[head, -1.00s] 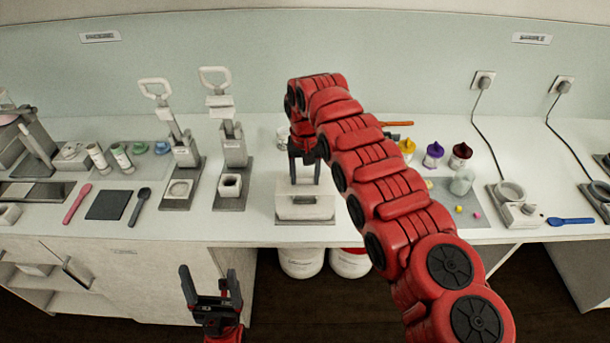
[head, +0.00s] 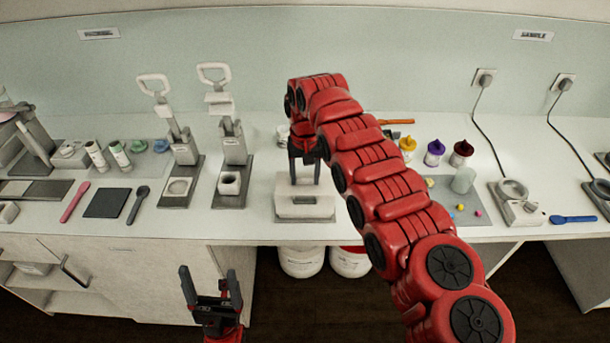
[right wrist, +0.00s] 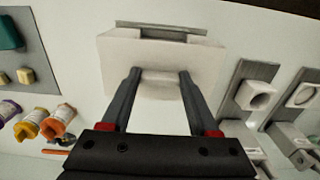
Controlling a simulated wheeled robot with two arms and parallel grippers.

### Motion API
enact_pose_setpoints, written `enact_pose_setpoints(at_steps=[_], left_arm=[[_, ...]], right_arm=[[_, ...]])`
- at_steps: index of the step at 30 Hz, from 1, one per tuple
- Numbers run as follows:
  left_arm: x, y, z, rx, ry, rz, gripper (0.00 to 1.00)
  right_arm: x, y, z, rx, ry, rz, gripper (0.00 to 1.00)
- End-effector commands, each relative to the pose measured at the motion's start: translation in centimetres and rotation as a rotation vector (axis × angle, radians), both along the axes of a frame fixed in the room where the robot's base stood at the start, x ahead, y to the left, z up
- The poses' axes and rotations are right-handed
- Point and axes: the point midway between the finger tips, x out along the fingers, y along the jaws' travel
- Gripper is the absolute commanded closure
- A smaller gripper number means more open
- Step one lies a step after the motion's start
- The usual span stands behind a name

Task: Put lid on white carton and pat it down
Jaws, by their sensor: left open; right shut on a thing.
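The white carton (head: 305,208) stands on a grey plate at the middle of the bench, near the front edge. My right gripper (head: 304,182) points straight down at it, its fingers on either side of a pale piece on top. In the right wrist view the fingertips (right wrist: 160,74) close around this white piece (right wrist: 160,91), which looks like the lid's raised part, over the broad white block (right wrist: 205,65). I cannot tell lid from carton clearly, nor whether a gap lies between them. My left gripper (head: 210,284) is open and empty, low in front of the bench.
Two lever presses (head: 232,150) stand left of the carton, with a dark square mat (head: 107,203) beyond. Right are colored-cap bottles (head: 434,153), a clear jar (head: 463,180) and small colored pieces. White buckets (head: 301,262) stand under the bench. My right arm hides the bench right of the carton.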

Motion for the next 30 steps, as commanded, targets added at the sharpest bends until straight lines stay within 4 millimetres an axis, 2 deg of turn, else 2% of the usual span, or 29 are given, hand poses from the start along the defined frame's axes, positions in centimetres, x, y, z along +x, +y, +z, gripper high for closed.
enact_pose_setpoints(at_steps=[14,15,20,26,27,30], left_arm=[[0.00,0.00,-0.44,0.000,0.000,0.000,0.18],[0.00,0.00,-0.44,0.000,0.000,0.000,0.18],[0.00,0.00,-0.44,0.000,0.000,0.000,0.18],[0.00,0.00,-0.44,0.000,0.000,0.000,0.18],[0.00,0.00,-0.45,0.000,0.000,0.000,0.18],[0.00,0.00,-0.45,0.000,0.000,0.000,0.18]], right_arm=[[0.00,-0.01,-0.39,0.000,0.000,0.000,1.00],[0.00,-0.01,-0.38,0.000,0.000,0.000,0.32],[0.00,-0.01,-0.39,0.000,0.000,0.000,0.04],[-0.01,-0.01,-0.40,0.000,0.000,0.000,0.04],[0.00,0.00,-0.40,0.000,0.000,0.000,0.00],[-0.01,-0.01,-0.40,0.000,0.000,0.000,0.00]])
